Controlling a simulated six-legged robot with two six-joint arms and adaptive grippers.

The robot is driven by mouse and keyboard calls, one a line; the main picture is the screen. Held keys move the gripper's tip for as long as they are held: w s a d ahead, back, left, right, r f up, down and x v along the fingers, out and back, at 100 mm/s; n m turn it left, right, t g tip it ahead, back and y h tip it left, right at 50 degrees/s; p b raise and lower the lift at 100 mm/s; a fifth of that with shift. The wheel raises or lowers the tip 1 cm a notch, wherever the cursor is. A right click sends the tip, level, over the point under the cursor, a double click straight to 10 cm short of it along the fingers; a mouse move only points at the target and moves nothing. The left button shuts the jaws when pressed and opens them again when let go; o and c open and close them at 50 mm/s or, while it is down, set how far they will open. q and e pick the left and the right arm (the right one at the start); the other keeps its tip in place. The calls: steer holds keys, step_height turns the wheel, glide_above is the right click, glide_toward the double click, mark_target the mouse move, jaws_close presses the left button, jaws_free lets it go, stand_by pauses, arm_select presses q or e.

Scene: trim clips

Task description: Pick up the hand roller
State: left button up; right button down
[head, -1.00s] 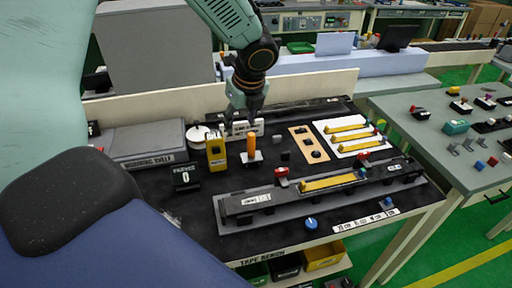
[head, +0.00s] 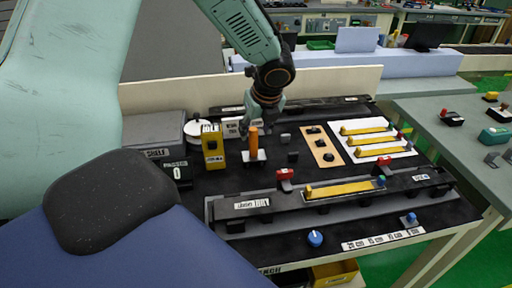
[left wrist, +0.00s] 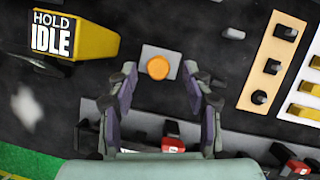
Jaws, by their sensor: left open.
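The hand roller shows as an upright orange handle (head: 254,138) on a small pale base, standing on the black bench mat. In the left wrist view its round orange top (left wrist: 158,67) lies between my two fingertips, seen from above, with a gap on each side. My left gripper (head: 262,112) is open and empty, just above and behind the handle in the head view. In the left wrist view the open fingers (left wrist: 160,72) reach up from the bottom edge. My right gripper is not in view.
A yellow box (head: 213,150) marked HOLD IDLE stands close left of the roller. A tan panel with black knobs (head: 322,149) and a white board with yellow strips (head: 372,140) lie to the right. A long dark fixture (head: 234,208) runs in front.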

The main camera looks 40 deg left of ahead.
mark_target(254, 143)
arm_select(q)
steer(key=x, duration=0.3)
steer(key=shift+s+d, duration=0.1)
steer(key=shift+s, duration=0.05)
steer(key=shift+a+f, duration=0.3)
steer(key=shift+s, duration=0.1)
steer(key=shift+d, duration=0.15)
